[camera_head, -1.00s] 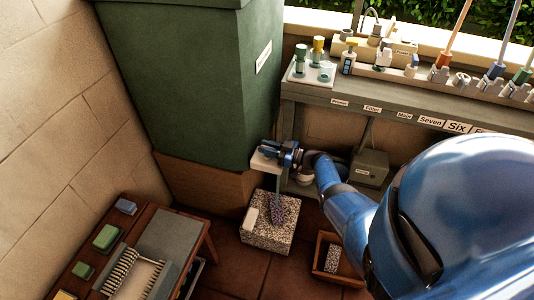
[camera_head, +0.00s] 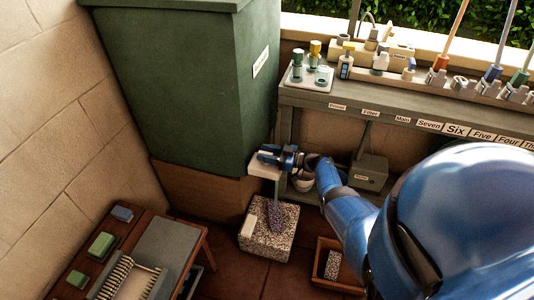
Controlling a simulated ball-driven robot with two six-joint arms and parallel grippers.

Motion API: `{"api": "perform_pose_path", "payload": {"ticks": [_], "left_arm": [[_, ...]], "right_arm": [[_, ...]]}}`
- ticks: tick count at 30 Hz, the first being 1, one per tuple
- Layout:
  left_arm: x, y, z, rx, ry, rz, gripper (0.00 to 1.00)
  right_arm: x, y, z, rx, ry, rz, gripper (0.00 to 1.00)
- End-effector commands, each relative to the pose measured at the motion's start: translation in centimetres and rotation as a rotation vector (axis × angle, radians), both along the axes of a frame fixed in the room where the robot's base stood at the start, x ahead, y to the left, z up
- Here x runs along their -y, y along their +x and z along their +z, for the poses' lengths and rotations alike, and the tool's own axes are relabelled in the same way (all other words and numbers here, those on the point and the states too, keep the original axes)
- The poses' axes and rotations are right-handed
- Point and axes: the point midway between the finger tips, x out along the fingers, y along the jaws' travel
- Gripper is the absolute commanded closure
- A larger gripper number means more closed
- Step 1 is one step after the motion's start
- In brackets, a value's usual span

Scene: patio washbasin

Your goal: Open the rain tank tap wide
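The green rain tank (camera_head: 185,85) stands on a brown block in the upper left. My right gripper (camera_head: 265,153) is at the lower right edge of the tank, by a small pale block (camera_head: 264,168) where the tap would be. The tap itself is hidden or too small to make out behind the gripper. I cannot tell whether the fingers are shut on it. My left gripper is not in view.
A speckled stone block (camera_head: 267,240) with a grey-purple thing on it lies below the gripper. A wooden tray (camera_head: 322,262) is to its right. A labelled bench (camera_head: 400,112) with bottles runs right. A dark wooden table (camera_head: 140,235) stands lower left.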

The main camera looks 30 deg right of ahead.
Motion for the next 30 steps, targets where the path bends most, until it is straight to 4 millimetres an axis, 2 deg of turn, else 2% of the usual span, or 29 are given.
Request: {"api": "perform_pose_path", "payload": {"ticks": [8,24,30], "left_arm": [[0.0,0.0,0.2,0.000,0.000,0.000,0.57],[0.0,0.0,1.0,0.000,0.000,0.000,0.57],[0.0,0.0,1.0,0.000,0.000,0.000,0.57]], "right_arm": [[0.6,-0.6,0.1,0.001,-0.001,-0.002,0.56],[6.1,-6.8,0.0,0.001,0.001,-0.005,0.56],[7.2,-8.1,0.0,0.000,0.000,-0.003,0.56]]}}
